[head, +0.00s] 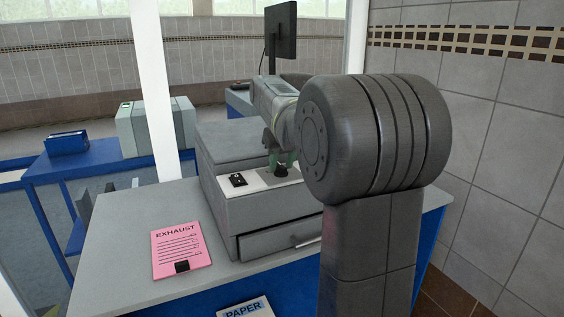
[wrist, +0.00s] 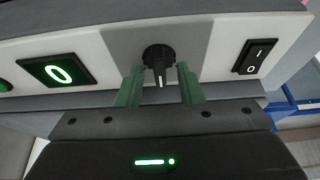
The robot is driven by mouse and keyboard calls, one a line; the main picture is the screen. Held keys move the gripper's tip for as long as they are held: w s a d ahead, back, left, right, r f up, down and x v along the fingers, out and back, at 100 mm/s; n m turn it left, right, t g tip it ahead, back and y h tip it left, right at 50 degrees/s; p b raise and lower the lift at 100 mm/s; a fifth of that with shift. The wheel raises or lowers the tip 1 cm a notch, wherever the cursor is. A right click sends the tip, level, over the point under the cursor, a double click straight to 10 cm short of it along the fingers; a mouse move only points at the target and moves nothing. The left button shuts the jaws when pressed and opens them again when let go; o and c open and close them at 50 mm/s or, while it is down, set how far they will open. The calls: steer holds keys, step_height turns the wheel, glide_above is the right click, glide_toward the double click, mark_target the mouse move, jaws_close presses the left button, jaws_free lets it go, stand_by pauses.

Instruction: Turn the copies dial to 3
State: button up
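The copies dial (wrist: 158,56) is a round black knob with a raised grip on a grey panel. Its white mark points down in the wrist view, between my fingers. In the head view the dial (head: 281,171) shows just below the fingertips. My gripper (wrist: 160,70) has two green fingers, one on each side of the dial, with gaps to the knob. It is open and holds nothing. A lit green display (wrist: 58,72) left of the dial reads 0. In the head view my gripper (head: 283,159) is partly hidden by my arm.
A black I/O rocker switch (wrist: 253,56) is right of the dial in the wrist view. The grey machine (head: 228,208) stands on a table with a drawer (head: 275,241) partly out. A pink EXHAUST sheet (head: 180,245) lies left. A tiled wall (head: 500,150) is at right.

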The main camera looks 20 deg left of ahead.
steer(key=shift+f, duration=0.1)
jaws_close()
steer(key=shift+m, duration=0.5)
steer(key=m+t+h+p, duration=0.1)
steer(key=m, duration=0.1)
steer(key=shift+s+a+m, duration=0.1)
steer(key=shift+a+m, duration=0.05)
steer(key=shift+m, duration=0.25)
steer(key=m+h, duration=0.1)
steer(key=m, duration=0.1)
steer(key=m+h+p, duration=0.1)
steer(key=m, duration=0.2)
steer(key=shift+a+t, duration=0.1)
steer(key=shift+t, duration=0.2)
jaws_free()
